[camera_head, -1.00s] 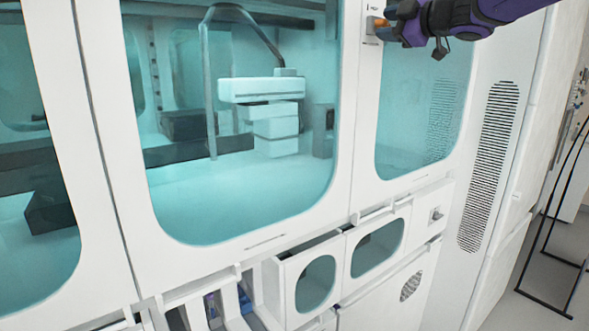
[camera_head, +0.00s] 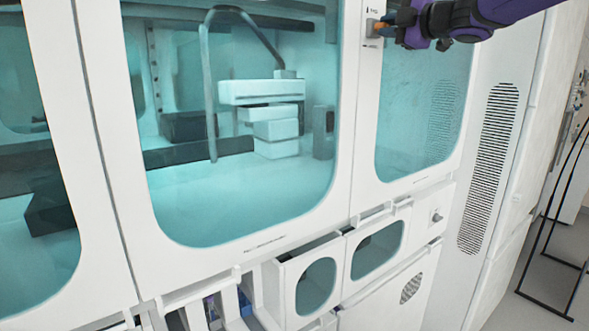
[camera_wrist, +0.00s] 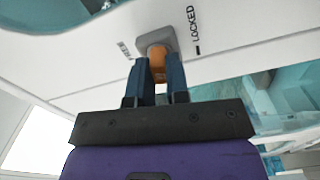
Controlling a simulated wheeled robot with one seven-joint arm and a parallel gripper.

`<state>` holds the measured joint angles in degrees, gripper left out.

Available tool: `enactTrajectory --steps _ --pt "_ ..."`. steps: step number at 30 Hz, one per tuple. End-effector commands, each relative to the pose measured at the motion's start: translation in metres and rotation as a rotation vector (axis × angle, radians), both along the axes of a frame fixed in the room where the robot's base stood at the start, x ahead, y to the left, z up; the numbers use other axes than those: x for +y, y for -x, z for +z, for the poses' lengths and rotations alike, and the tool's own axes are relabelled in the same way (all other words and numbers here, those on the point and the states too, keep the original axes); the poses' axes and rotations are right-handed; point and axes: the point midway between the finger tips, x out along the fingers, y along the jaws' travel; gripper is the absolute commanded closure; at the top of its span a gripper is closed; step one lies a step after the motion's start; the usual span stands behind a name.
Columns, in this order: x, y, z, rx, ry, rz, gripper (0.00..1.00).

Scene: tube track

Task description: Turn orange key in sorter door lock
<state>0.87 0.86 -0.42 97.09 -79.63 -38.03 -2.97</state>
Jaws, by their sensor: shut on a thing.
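The orange key (camera_wrist: 157,59) sits in the grey lock (camera_wrist: 148,40) on the white door frame, in the upper middle of the wrist view. My gripper (camera_wrist: 161,72) is shut on the key, with one blue finger on each side. The word LOCKED shows to the right of the lock, with a short dark mark beside it. In the head view the key (camera_head: 380,31) and my gripper (camera_head: 390,31) are at the top right, by the door frame. The key's inner end is hidden in the lock.
The sorter's tinted window (camera_head: 250,190) fills the middle of the head view, with white equipment (camera_head: 262,92) behind it. A narrower window (camera_head: 420,120) lies below my arm. Small bins (camera_head: 303,270) jut out below. A vented panel (camera_head: 487,160) stands at the right.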

Motion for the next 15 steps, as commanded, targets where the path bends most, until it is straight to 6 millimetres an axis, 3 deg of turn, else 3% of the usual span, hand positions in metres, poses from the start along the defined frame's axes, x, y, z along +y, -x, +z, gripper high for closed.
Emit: enactTrajectory --steps 7,8,11,15 --pt "-0.0002 -0.0002 -0.0006 -0.071 0.099 0.0 1.0" --pt "-0.0002 -0.0002 -0.0006 -0.067 0.094 0.0 0.77" --pt "-0.0002 -0.0001 -0.0004 -0.066 0.092 0.0 0.54" --pt "-0.0002 -0.0001 -0.0003 -0.065 0.091 0.0 0.54"
